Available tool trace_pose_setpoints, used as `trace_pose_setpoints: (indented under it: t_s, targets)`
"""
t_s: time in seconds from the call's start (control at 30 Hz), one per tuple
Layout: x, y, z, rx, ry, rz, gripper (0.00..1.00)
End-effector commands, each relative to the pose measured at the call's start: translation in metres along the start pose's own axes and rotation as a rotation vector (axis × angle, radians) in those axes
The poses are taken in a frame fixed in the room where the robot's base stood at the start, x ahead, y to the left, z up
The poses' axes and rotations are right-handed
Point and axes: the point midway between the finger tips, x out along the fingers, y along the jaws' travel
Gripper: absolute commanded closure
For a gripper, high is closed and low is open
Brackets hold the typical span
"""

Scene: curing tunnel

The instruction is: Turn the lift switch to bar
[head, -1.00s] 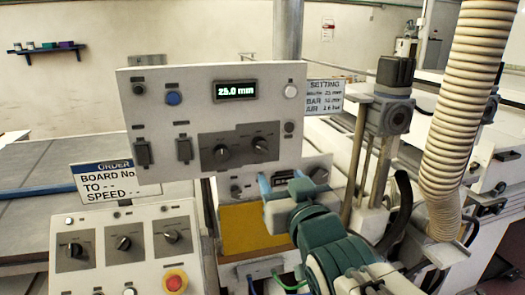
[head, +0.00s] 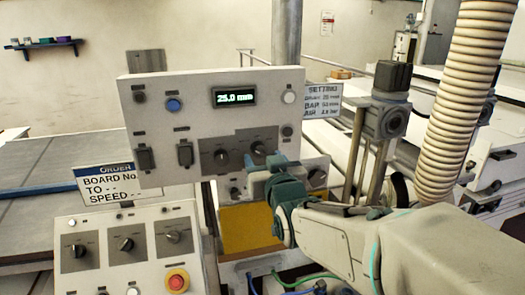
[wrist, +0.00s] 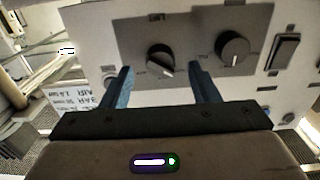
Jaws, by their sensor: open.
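The upper grey control panel (head: 165,88) carries a display (head: 235,97) reading 25.0 mm. On its dark plate are a left knob (head: 221,156) and a right knob (head: 257,149); their labels are too small to read, so I cannot tell which is the lift switch. My gripper (head: 268,170) is just below and in front of the right knob. The wrist view is turned over: my open fingers (wrist: 161,78) point toward that same knob (wrist: 160,59), one to each side, apparently short of it. The other knob (wrist: 233,48) is beyond the right finger.
A setting card (head: 323,100) hangs right of the panel. A lower console (head: 130,270) has several dark knobs and a red button (head: 177,281). An order sign (head: 110,183) stands above it. A ribbed hose (head: 455,110) and a post mechanism (head: 385,115) are at right.

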Motion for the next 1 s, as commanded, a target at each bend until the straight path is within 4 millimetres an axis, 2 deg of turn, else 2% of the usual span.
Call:
trace_pose_setpoints:
  t_s: [0.1,0.3,0.67,0.8,0.83,1.0]
  targets:
    - [0.013,0.000,-0.002,0.000,-0.001,-0.001,0.45]
    - [0.025,0.000,-0.001,0.000,-0.001,0.000,0.45]
    - [0.027,0.000,0.000,-0.001,0.000,0.000,0.45]
    - [0.027,0.000,0.000,-0.001,0.000,0.000,0.84]
    - [0.027,0.000,0.000,-0.001,0.000,0.000,0.90]
    - [0.027,0.000,0.000,0.002,0.000,0.000,0.90]
